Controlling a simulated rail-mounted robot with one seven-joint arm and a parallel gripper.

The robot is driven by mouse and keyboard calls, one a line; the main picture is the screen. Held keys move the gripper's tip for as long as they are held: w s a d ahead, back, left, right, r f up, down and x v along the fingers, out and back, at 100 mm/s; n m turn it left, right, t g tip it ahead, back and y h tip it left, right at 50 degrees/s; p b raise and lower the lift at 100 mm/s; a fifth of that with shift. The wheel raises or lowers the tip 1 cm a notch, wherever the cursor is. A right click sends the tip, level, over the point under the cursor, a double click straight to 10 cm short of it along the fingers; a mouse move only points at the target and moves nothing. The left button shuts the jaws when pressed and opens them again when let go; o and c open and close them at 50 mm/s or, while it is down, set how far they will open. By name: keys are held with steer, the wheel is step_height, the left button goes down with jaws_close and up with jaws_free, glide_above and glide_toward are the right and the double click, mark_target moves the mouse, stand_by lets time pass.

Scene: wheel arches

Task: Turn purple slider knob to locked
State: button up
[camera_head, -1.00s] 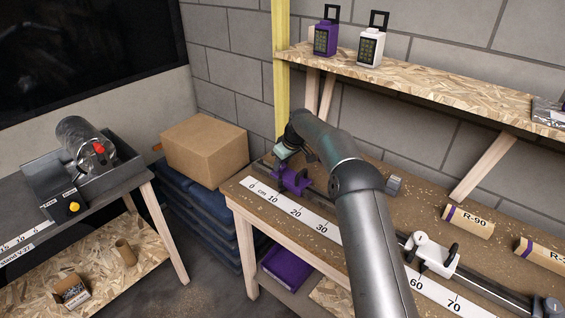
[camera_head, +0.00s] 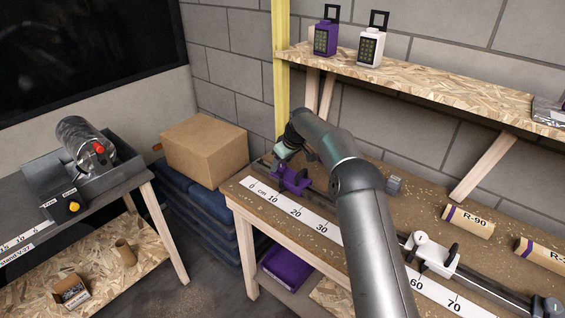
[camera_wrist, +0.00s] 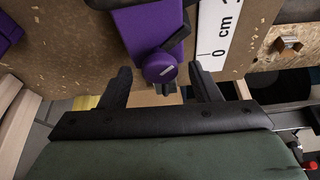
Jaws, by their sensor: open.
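The purple slider (camera_head: 291,180) sits on the rail at the low end of the white ruler on the workbench. In the wrist view its round purple knob (camera_wrist: 160,68) shows a small mark on its face. My gripper (camera_wrist: 163,82) is open, with one dark finger on each side of the knob. I see gaps on both sides, and the fingers do not appear to touch it. In the head view my arm reaches over the bench, and the fingers are hidden at the slider.
A white slider (camera_head: 430,254) sits farther along the rail. A cardboard box (camera_head: 204,150) stands left of the bench. A shelf (camera_head: 430,85) with purple and white padlock-shaped keypads hangs above. The ruler (camera_wrist: 219,45) lies beside the purple slider.

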steer(key=b+v, duration=0.2)
steer(key=v, duration=1.5)
steer(key=shift+b, duration=0.35)
steer(key=s+d+m+g+h, duration=0.1)
steer(key=s+d+m, duration=0.3)
steer(key=s, duration=0.8)
steer(key=s+d+m+h, duration=0.15)
steer(key=s+d, duration=0.45)
steer(key=s, duration=0.7)
steer(key=s+d+f+m, duration=0.2)
steer(key=s+f, duration=0.1)
steer(key=s, duration=0.5)
steer(key=s+d+f+m+g, duration=0.1)
steer(key=s+d+f, duration=0.1)
steer(key=s, duration=0.5)
steer(key=s+d+f+m, duration=0.2)
steer(key=s+f, duration=0.1)
steer(key=s, duration=0.5)
step_height(320, 180, down, 28)
steer(key=g+h+b, duration=0.1)
steer(key=b, duration=2.4)
steer(key=shift+s+n, duration=0.35)
